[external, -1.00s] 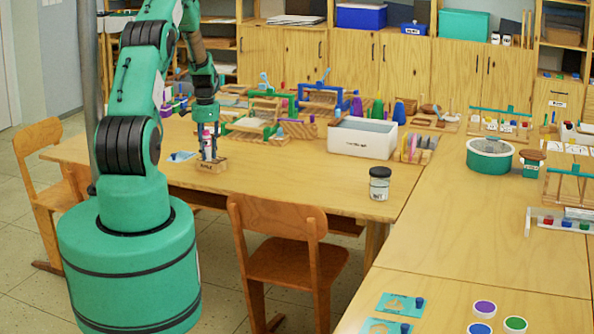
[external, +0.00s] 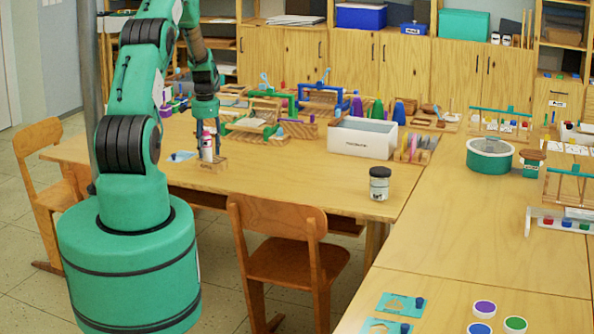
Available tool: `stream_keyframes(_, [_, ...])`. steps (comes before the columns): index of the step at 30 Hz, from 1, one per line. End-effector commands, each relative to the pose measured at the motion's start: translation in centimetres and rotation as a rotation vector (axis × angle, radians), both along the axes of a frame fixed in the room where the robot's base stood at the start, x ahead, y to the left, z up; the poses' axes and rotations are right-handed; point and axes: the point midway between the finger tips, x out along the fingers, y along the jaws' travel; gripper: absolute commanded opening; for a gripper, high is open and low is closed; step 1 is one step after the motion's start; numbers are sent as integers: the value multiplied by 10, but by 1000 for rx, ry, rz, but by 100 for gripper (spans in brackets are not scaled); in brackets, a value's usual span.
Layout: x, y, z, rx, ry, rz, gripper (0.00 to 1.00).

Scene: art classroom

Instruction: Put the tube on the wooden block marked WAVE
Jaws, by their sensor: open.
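The tube (external: 206,148) is white with a red or pink cap and stands upright at the wooden block (external: 212,165). Its lower end meets the top of the block; whether it sits in a hole cannot be made out. The block has dark lettering on its front, too small to read for sure. My gripper (external: 207,124) points down just above the tube's cap. It is open, and the fingers are small and dark in this view.
A light blue sheet (external: 181,156) lies left of the block. Wooden frames (external: 253,125) and a white bin (external: 362,138) stand behind and to the right. A lidded jar (external: 379,184) is at the table's right. The table (external: 290,180) is clear in front.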

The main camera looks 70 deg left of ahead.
Motion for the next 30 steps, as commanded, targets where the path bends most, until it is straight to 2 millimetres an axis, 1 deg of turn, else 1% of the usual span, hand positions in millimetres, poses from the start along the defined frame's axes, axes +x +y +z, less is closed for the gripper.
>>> stream_keyframes(1, [0, 1, 8, 2, -1, 0, 46])
stream_keyframes(5, [0, 1, 27, 1, -1, 0, 46])
stream_keyframes(12, [0, 1, 67, 2, -1, 0, 46])
stream_keyframes(18, [0, 1, 93, 1, -1, 0, 46])
stream_keyframes(24, [-1, 0, 104, -1, 1, 0, 46])
stream_keyframes(30, [-1, 0, 106, -1, 1, 0, 46])
